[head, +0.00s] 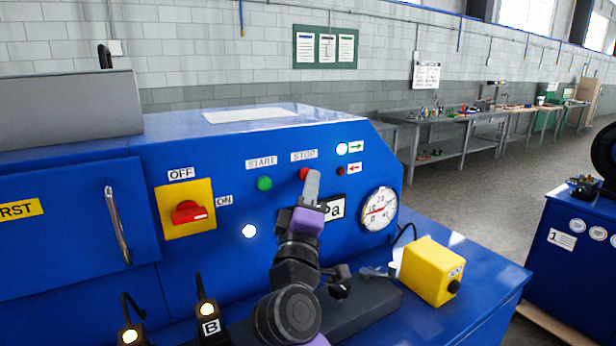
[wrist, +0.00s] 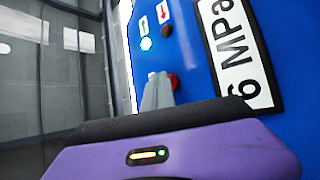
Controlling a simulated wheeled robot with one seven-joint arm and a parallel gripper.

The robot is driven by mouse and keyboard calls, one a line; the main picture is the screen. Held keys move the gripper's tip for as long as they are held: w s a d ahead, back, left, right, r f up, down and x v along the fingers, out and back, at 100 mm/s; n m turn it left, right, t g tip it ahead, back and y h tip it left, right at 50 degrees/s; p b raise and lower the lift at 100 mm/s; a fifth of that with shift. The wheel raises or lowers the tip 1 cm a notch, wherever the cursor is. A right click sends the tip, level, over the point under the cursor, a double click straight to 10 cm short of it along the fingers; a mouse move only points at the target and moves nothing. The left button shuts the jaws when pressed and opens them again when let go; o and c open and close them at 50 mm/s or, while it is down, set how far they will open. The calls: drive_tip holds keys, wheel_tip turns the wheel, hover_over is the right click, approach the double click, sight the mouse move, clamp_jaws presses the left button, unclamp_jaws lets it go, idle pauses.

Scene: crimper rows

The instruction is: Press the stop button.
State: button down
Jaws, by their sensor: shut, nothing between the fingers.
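The red stop button (head: 303,174) is on the sloped blue panel (head: 340,150) under a STOP label (head: 304,155). My gripper (head: 313,174) is shut and empty, its grey fingertips at the button's right edge and partly covering it in the head view. In the wrist view the shut fingers (wrist: 158,82) point at the panel, and the red button (wrist: 175,82) shows just right of their tips. I cannot tell whether the tips touch the button or whether it is pressed in.
A green start button (head: 264,183) is left of the stop button. A lit lamp (head: 341,149), a dark red lamp (head: 340,171) and a gauge (head: 379,209) are to the right. A red switch (head: 188,212) is far left. A yellow box (head: 432,271) stands on the ledge.

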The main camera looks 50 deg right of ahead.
drive_tip(key=shift+s+a, duration=0.25)
drive_tip(key=shift+s, duration=0.5)
drive_tip(key=shift+s+a, duration=0.2)
drive_tip(key=shift+s, duration=0.6)
drive_tip(key=shift+s+a, duration=0.25)
drive_tip(key=shift+s, duration=0.55)
drive_tip(key=shift+s+a, duration=0.2)
drive_tip(key=shift+s, duration=0.6)
